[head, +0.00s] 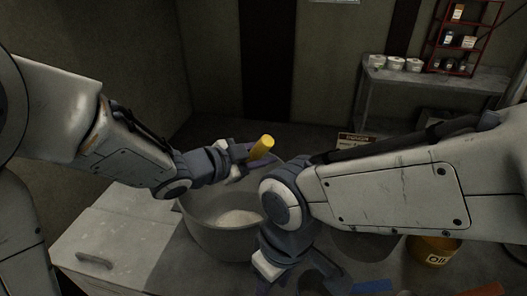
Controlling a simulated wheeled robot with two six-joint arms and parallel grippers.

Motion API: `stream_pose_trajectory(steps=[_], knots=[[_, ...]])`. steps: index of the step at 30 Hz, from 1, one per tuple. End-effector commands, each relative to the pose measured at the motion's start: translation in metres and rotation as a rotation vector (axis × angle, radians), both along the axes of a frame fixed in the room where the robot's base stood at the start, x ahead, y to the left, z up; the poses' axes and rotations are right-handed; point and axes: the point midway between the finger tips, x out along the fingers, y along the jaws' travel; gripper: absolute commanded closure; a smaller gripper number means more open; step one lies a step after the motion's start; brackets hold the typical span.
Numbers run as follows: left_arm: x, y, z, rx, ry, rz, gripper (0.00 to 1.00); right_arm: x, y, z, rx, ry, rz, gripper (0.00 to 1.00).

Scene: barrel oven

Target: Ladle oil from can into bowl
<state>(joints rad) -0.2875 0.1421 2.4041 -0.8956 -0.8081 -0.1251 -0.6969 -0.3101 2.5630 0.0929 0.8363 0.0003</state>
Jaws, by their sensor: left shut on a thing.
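My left gripper (240,163) is shut on a yellow cylindrical handle (262,147), tilted above the far rim of the bowl. No ladle head shows on it. The large grey bowl (205,237) stands in front of me with pale, whitish contents inside. My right forearm and wrist cover its right side. A yellow can marked OIL (436,258) stands at the lower right, its top partly hidden by my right arm. My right gripper (318,281) points down right of the bowl, low in the picture. Its opening cannot be made out.
A pale lidded box (110,235) with a handle is left of the bowl. A blue item (373,286) and a red item (489,290) lie at the bottom right. Behind stand a side table (430,80) with small tubs (395,63) and a red rack (466,35) of jars.

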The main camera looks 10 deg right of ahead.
Motion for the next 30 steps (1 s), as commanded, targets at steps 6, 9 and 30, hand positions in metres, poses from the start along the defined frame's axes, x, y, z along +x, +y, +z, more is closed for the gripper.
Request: stream_pose_trajectory(steps=[6,9,30], knots=[[0.007,0.007,0.022,-0.067,0.070,0.005,1.00,0.001,0.001,0.035,0.002,-0.003,-0.001,0.50],[0.010,0.010,0.027,-0.101,0.108,0.006,1.00,0.001,0.001,0.046,0.002,-0.002,-0.002,0.50],[0.042,0.039,0.060,-0.415,0.446,0.008,1.00,0.001,0.001,0.123,0.002,-0.003,0.008,0.50]])
